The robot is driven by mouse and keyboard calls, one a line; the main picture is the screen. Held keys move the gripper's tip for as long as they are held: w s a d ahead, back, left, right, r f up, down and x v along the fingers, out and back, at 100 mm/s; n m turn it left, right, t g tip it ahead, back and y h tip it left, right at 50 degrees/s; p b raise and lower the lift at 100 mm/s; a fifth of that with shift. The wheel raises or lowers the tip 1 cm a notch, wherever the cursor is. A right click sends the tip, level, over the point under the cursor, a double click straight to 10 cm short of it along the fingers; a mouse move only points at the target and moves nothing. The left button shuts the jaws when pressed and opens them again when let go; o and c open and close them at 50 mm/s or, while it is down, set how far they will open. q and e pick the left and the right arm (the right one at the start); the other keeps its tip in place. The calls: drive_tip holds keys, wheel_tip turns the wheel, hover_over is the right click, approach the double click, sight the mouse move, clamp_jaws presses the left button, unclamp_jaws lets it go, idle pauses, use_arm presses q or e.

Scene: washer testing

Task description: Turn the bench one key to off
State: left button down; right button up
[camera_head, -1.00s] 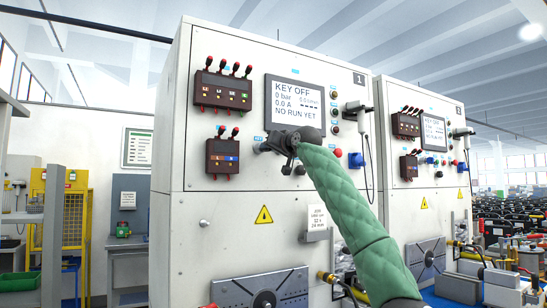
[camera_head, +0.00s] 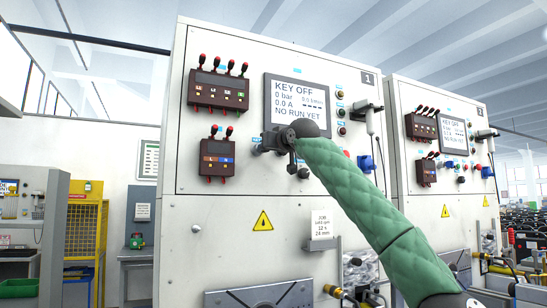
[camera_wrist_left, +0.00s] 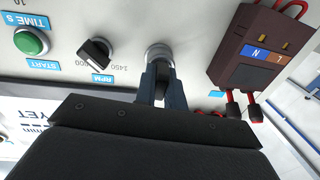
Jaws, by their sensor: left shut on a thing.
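Bench one (camera_head: 185,240) is the tall white cabinet marked 1 in the head view. Its display (camera_head: 297,104) reads KEY OFF, 0 bar, 0.0 A, NO RUN YET. My left gripper (camera_head: 264,147), on the green-sleeved arm, is at the panel below the display's lower left corner. In the left wrist view its two fingers (camera_wrist_left: 163,84) are shut on the key at a round silver switch collar (camera_wrist_left: 158,51). My right gripper is not in view.
A dark module (camera_head: 218,158) with red-tipped levers sits just left of the gripper. A black RPM knob (camera_wrist_left: 96,50) and green START button (camera_wrist_left: 32,41) lie on the switch's other side. A second bench (camera_head: 440,185) stands to the right.

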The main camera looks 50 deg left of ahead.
use_arm(q)
drive_tip(key=c, duration=1.7)
unclamp_jaws()
drive_tip(key=o, duration=0.3)
drive_tip(key=shift+w, duration=0.1)
drive_tip(key=s+d, duration=0.1)
drive_tip(key=d, duration=0.6)
drive_tip(key=shift+s+d+b, duration=0.3)
drive_tip(key=shift+d+b, duration=0.05)
